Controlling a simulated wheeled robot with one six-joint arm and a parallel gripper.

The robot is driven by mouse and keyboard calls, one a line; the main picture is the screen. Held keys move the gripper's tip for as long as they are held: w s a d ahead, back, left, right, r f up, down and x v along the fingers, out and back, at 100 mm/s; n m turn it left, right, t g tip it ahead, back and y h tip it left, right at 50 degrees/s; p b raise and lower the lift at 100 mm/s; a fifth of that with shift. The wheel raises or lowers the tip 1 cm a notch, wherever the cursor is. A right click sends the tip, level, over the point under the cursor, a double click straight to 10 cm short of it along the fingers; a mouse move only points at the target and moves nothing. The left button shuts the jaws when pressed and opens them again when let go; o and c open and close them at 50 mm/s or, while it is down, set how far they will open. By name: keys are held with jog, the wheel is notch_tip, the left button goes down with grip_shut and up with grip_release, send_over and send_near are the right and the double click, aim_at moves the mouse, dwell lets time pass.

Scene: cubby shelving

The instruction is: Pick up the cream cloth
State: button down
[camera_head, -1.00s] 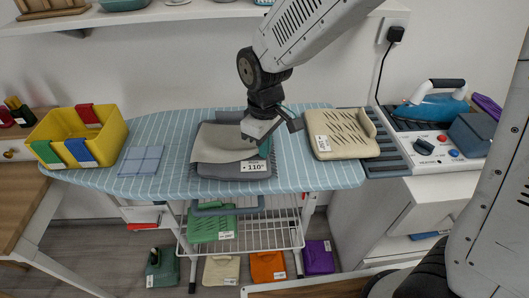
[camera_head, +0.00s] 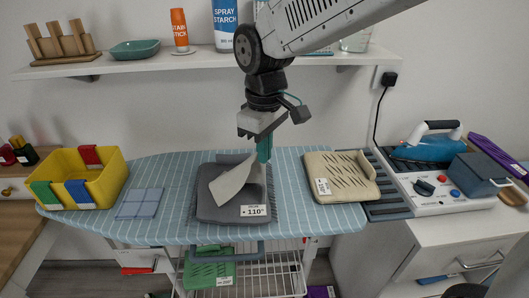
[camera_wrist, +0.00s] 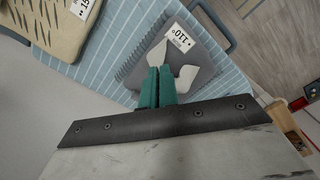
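The cream cloth (camera_head: 233,184) hangs in a tilted fold over the grey pad with the "110°" label (camera_head: 207,203) on the ironing board. Its upper end is at the teal fingertips of my gripper (camera_head: 264,151). Its lower end reaches down to the pad; I cannot tell whether it touches. In the wrist view the two teal fingers of my gripper (camera_wrist: 160,72) are close together, with the cloth (camera_wrist: 187,78) showing at their sides and beyond their tips. The gripper is shut on the cloth. The pinched part is hidden between the fingers.
A yellow bin (camera_head: 105,185) with coloured clips and a folded blue cloth (camera_head: 139,203) lie left on the striped board (camera_head: 170,172). A beige slotted pad (camera_head: 341,178) lies right, beside an iron station (camera_head: 436,183). A shelf (camera_head: 190,61) with bottles is behind the arm.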

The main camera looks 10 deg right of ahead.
notch_tip(320, 180, up, 18)
jog(key=shift+f, duration=0.15)
